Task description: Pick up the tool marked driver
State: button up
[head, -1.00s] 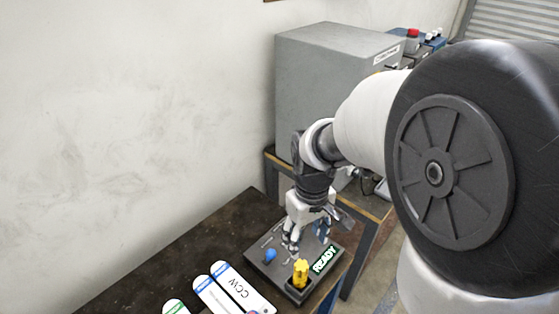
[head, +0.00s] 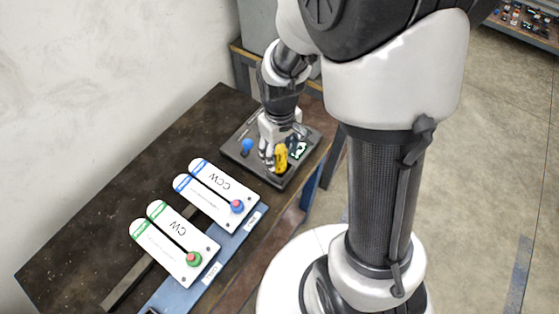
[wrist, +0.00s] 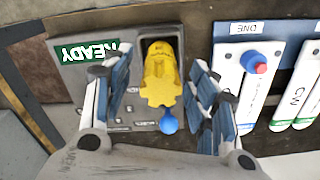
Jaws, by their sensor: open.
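A yellow knobbed tool (head: 281,157) stands in a recess of the dark tool tray (head: 238,150); a blue-topped tool (head: 247,145) stands in the same tray. I cannot read the word driver on either. My gripper (head: 272,158) is low over the tray at the yellow tool. In the wrist view my gripper (wrist: 160,82) is open, with one finger on each side of the yellow tool (wrist: 161,75) and visible gaps between. The blue tool (wrist: 168,122) is just below it in that view. The yellow tool's lower end is hidden.
A green READY sign (wrist: 88,52) is on the tray beside the yellow tool. A grey cabinet (head: 253,30) is behind; the wall is at left.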

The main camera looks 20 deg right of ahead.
notch_tip(320, 180, down, 4)
jog(key=shift+r+b, duration=0.2)
jog(key=shift+b, duration=0.4)
jog(key=shift+r, duration=0.1)
jog(key=shift+c, duration=0.6)
grip_shut()
